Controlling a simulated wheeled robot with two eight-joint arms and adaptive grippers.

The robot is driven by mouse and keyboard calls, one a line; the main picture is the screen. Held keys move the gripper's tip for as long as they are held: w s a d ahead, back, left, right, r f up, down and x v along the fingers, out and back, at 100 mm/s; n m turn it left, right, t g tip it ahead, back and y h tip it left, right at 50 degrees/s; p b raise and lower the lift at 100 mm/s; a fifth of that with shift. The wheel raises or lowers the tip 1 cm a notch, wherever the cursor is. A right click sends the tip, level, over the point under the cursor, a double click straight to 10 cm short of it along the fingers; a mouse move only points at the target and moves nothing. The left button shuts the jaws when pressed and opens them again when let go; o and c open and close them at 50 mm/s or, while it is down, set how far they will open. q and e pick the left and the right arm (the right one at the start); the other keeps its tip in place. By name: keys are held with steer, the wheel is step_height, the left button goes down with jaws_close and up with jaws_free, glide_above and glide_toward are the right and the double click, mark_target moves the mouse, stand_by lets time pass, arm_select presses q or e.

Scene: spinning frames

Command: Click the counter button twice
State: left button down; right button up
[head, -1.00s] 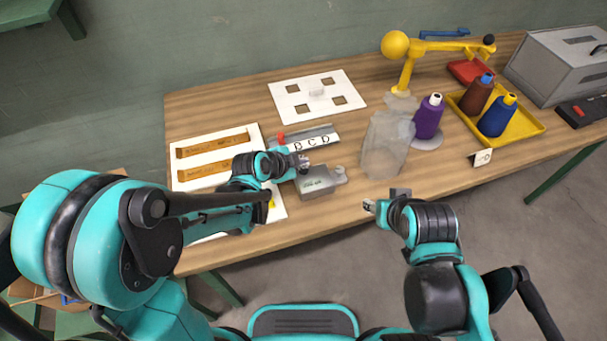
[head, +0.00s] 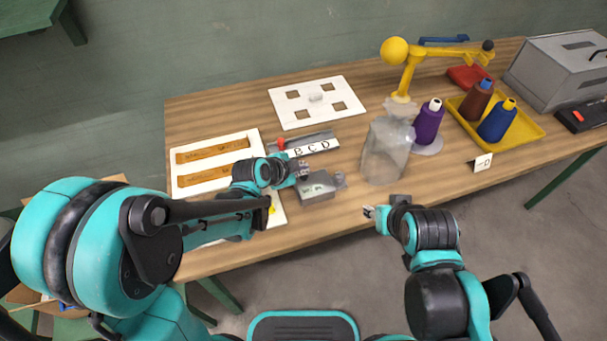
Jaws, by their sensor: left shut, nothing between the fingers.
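The counter is a small grey box (head: 318,187) on the table near its front edge, with a small knob-like part on its right side. My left gripper (head: 302,168) is shut and empty, just above the box's back left corner. I cannot tell whether its tips touch the box, and the button itself is too small to make out. My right gripper (head: 370,211) is at the table's front edge, to the right of the box and apart from it. Its fingers are too small to read.
A white board (head: 317,101) lies farther back.

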mark_target(302, 177)
stand_by(0.4)
arm_select(q)
steer(key=shift+f+b, duration=0.4)
steer(key=shift+b, duration=0.05)
steer(key=shift+f+b, duration=0.6)
steer(key=shift+f, duration=0.05)
stand_by(0.7)
steer(key=shift+r, duration=0.15)
steer(key=shift+r+p, duration=0.85)
steer(key=shift+r, duration=0.1)
step_height(302, 177, up, 5)
steer(key=p, duration=0.4)
